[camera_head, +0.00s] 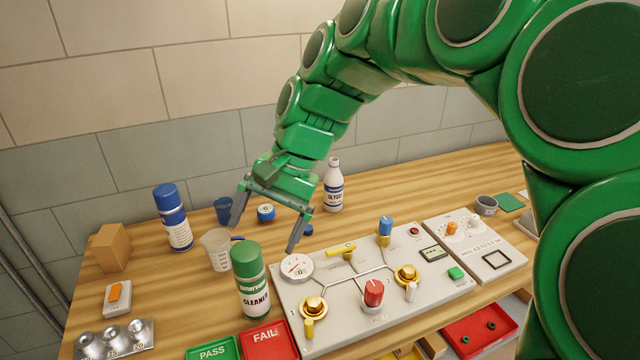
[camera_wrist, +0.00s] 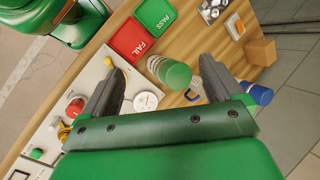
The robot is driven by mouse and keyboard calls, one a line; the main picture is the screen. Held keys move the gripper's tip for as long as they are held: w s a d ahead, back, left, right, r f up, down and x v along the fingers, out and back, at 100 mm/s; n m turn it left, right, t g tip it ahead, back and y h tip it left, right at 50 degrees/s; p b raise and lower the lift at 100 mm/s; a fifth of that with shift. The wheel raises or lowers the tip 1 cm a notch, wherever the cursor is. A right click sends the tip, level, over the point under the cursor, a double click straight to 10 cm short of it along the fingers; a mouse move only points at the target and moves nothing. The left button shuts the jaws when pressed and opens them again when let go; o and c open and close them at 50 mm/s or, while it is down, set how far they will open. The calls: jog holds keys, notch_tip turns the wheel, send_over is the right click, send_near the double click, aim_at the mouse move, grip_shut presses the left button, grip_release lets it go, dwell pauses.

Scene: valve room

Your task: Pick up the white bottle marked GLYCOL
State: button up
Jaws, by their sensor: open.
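The white bottle marked GLYCOL (camera_head: 333,190) stands upright at the back of the wooden bench, near the wall. It has a dark blue label band and a white cap. My gripper (camera_head: 264,238) is open and empty, pointing down above the bench, to the left of and nearer than the bottle. It does not touch the bottle. In the wrist view my gripper (camera_wrist: 160,65) has its fingers spread, with the green-capped cleaner can and the gauge showing between and beyond them. I cannot make out the bottle in the wrist view.
A green cleaner can (camera_head: 251,280), a measuring cup (camera_head: 218,249), a blue-capped can (camera_head: 173,217) and a small blue-and-white jar (camera_head: 266,213) stand left of the bottle. A valve panel (camera_head: 340,325) fills the front middle. Bare bench lies right of the bottle.

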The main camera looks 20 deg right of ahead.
jog(key=w+d+m+t+y, duration=0.2)
jog(key=w+d+m, duration=0.45)
jog(key=w, duration=0.55)
jog(key=w+d+m+t+y, duration=0.3)
jog(key=w+d+m, duration=0.3)
jog(key=w, duration=0.5)
jog(key=w+d+f+m+t, duration=0.2)
jog(key=w+d+m, duration=0.3)
jog(key=d, duration=0.6)
jog(key=w+d+f+m+t+h, duration=0.1)
jog(key=w+d+f+m+t, duration=0.2)
jog(key=d, duration=0.7)
send_near(333, 189)
jog(key=w+f, duration=0.2)
jog(key=w, duration=0.2)
jog(key=shift+a+f+g, duration=0.25)
jog(key=shift+f+g, duration=0.05)
jog(key=shift+f, duration=0.15)
jog(key=shift+w+a+f, duration=0.1)
jog(key=shift+a+f, duration=0.05)
jog(key=shift+w+x, duration=0.25)
jog(key=shift+x, duration=3.35)
